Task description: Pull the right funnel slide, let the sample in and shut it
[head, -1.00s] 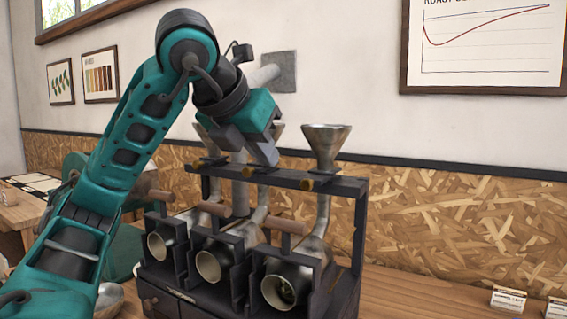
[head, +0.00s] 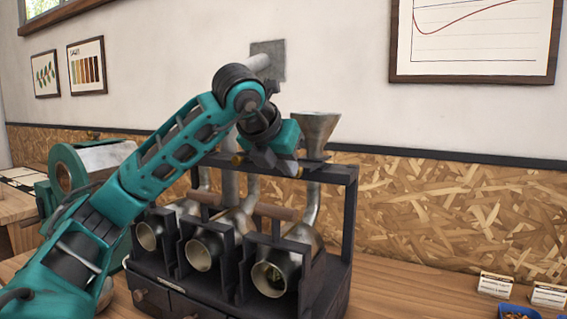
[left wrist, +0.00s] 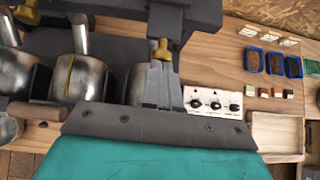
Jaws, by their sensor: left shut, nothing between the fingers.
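The sample roaster has several metal drums in a dark frame. My left gripper (head: 287,165) is shut and empty at the top bar, just below and left of the right funnel. A brass slide knob (left wrist: 162,51) lies just beyond its fingertips (left wrist: 162,66) in the left wrist view. I cannot tell whether they touch. My right gripper is not in view.
Wooden handles such as the right one (head: 277,211) stick out above the drums. A white panel with dials (left wrist: 213,104) and blue trays of beans (left wrist: 272,63) lie to the right in the left wrist view. Small label cards (head: 496,285) stand on the open counter.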

